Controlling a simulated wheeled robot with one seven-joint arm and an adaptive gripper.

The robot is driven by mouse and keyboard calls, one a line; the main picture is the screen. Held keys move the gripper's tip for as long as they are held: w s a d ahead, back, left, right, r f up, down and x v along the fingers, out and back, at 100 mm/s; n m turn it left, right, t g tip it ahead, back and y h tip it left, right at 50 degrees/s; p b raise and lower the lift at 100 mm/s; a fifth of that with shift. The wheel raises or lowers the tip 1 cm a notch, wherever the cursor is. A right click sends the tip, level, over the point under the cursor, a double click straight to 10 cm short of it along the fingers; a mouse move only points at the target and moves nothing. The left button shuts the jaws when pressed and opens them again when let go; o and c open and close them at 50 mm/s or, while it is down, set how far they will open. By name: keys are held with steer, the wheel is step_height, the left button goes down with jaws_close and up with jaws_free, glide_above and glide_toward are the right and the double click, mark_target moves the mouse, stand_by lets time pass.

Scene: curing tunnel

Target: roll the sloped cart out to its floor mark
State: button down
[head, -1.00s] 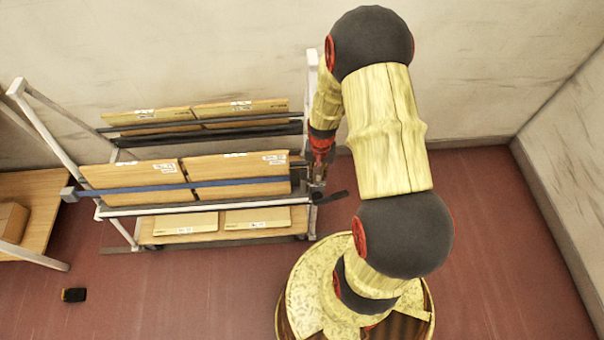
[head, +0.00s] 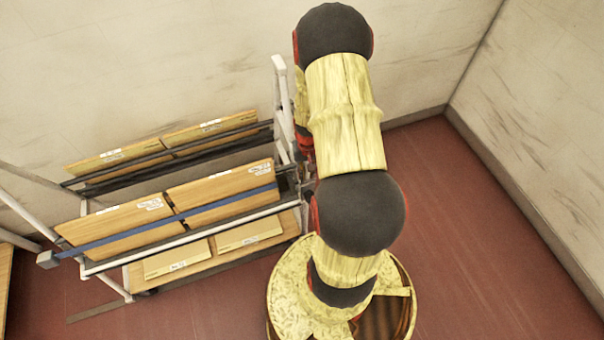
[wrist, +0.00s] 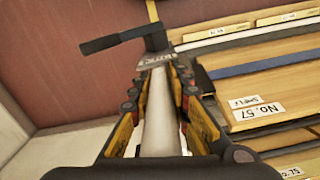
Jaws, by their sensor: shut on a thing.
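The sloped cart (head: 185,237) is a white-framed rack on the left in the head view. It carries tilted wooden panels (head: 220,195) with white labels, a blue strap across them, and flatter boards on its low shelf. In the wrist view, my gripper (wrist: 157,78) is shut on a white upright post (wrist: 158,120) of the cart, with a finger on each side. In the head view my arm hides most of the gripper, at the cart's right end. A black lever-like bar (wrist: 112,40) sits just beyond the fingertips. I cannot make out a floor mark.
A pale wall (head: 150,70) stands close behind the cart, and another wall (head: 540,130) is at the right. Red floor (head: 440,200) is clear on the right. A wooden surface (head: 4,285) shows at the far left edge.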

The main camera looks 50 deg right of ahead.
steer(key=shift+d, duration=0.15)
steer(key=c, duration=1.7)
jaws_free()
steer(key=shift+s+d, duration=0.1)
steer(key=shift+o, duration=0.2)
steer(key=shift+r, duration=0.1)
